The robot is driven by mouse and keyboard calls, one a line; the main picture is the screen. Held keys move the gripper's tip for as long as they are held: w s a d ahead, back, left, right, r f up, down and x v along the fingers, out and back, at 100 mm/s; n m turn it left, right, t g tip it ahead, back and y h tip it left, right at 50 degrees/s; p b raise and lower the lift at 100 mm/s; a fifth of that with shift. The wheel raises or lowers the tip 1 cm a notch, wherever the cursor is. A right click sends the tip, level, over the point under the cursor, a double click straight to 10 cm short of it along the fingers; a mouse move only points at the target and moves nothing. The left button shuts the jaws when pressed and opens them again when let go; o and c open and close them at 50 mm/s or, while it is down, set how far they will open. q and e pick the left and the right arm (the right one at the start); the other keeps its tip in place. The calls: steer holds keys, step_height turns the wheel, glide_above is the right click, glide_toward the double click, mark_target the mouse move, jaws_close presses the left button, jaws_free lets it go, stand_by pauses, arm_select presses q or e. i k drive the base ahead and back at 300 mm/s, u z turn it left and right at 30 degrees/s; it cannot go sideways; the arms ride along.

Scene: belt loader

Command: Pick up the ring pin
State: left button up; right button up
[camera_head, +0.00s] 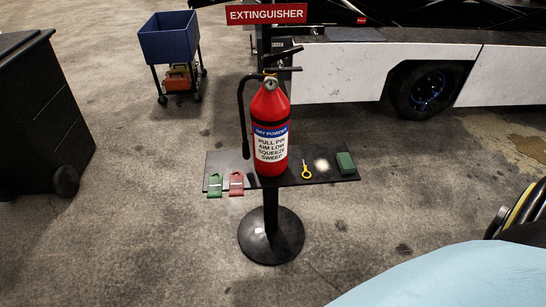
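The ring pin (306,171) is small and yellow with a round loop at its near end. It lies on the black stand top (335,174), just right of the red fire extinguisher (270,160). The extinguisher stands upright on the same top, with a black hose on its left side and a label reading "PULL PIN". Neither of my grippers is in view.
A green block (345,162) sits at the stand's right end. A green tag (215,186) and a red tag (236,184) hang at its left front edge. A black bin (45,110), a blue cart (169,40) and a white vehicle (345,70) stand around. Concrete floor nearby is clear.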

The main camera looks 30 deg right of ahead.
mark_target(305, 166)
steer(key=z, duration=0.35)
steer(key=i, duration=0.95)
steer(key=z, duration=0.65)
